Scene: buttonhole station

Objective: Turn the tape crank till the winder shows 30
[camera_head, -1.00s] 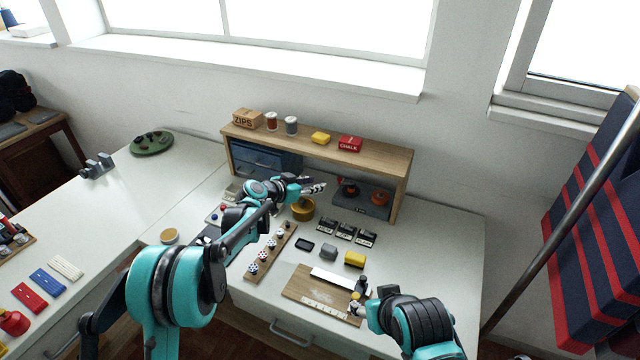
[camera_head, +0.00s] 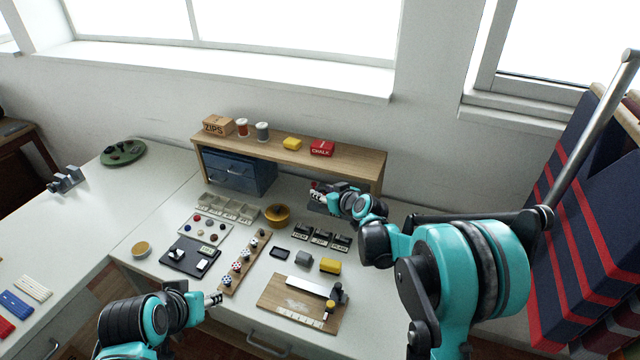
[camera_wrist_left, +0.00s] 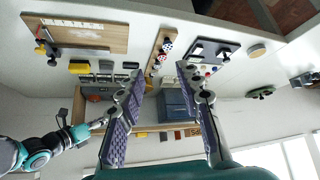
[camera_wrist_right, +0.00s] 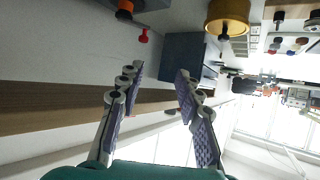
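The likely tape winder is a dark grey unit (camera_head: 316,208) under the wooden shelf, mostly hidden by my right gripper (camera_head: 326,190) in the head view. In the right wrist view an orange round part (camera_wrist_right: 125,12) and a small red knob (camera_wrist_right: 143,36) show ahead of my right gripper (camera_wrist_right: 157,72), which is open and empty. I cannot make out the crank or a reading. My left gripper (camera_head: 214,299) is at the table's front edge, left of the cutting board; the left wrist view shows it open and empty (camera_wrist_left: 160,72).
A wooden shelf (camera_head: 290,152) stands over a blue drawer box (camera_head: 240,175) and the winder.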

